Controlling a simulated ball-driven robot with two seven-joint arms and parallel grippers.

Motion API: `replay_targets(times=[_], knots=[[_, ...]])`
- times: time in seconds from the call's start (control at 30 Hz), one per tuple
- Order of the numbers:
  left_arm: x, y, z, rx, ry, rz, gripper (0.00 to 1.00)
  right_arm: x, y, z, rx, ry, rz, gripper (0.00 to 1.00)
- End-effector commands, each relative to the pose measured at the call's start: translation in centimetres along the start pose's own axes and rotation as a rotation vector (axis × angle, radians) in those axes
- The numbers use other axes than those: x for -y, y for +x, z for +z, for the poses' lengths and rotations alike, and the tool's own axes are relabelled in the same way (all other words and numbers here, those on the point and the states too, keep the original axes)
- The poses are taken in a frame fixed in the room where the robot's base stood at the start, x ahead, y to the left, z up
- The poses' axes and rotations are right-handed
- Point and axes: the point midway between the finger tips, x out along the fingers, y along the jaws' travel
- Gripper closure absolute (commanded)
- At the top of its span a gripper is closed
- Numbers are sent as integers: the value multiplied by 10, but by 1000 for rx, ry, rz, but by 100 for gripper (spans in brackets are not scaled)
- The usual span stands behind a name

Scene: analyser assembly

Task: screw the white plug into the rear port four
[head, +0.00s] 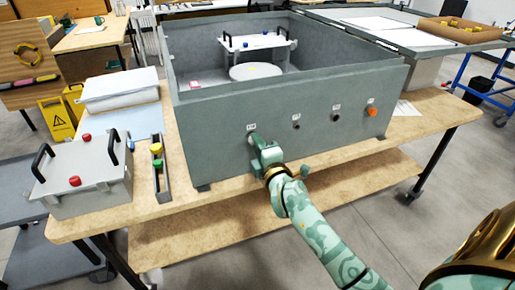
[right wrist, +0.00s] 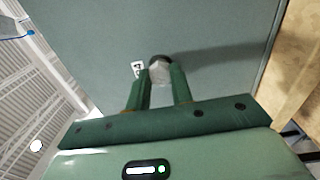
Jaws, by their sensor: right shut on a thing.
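The large grey analyser housing (head: 215,139) stands on the wooden bench, with a row of ports along its front wall. My right gripper (head: 257,143) is at the leftmost port of this row, facing the wall. In the right wrist view its two green fingers are shut on the white plug (right wrist: 160,73). The plug is at a dark round port opening (right wrist: 159,59); how deep it sits I cannot tell. A small label (right wrist: 137,68) is beside it, too blurred to read. My left gripper is not in view.
Two ports (head: 296,124) to the right look bare, and an orange plug (head: 371,111) sits at the far right one. A narrow tray (head: 163,185) with coloured plugs and a grey lidded box (head: 97,190) are at the left.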

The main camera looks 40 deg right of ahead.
Motion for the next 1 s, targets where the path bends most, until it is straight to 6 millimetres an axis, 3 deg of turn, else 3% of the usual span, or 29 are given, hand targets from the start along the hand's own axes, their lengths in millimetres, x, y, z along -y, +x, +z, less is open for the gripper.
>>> replay_targets(times=[0.03,0.27,0.7,1.0], knots=[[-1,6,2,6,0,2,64,9,-1,-6,-8,55,-9,100],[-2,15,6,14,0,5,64,7,-1,-6,1,265,-7,100],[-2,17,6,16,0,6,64,6,-1,-6,4,324,-6,100],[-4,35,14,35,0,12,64,9,0,-7,16,627,-5,100]])
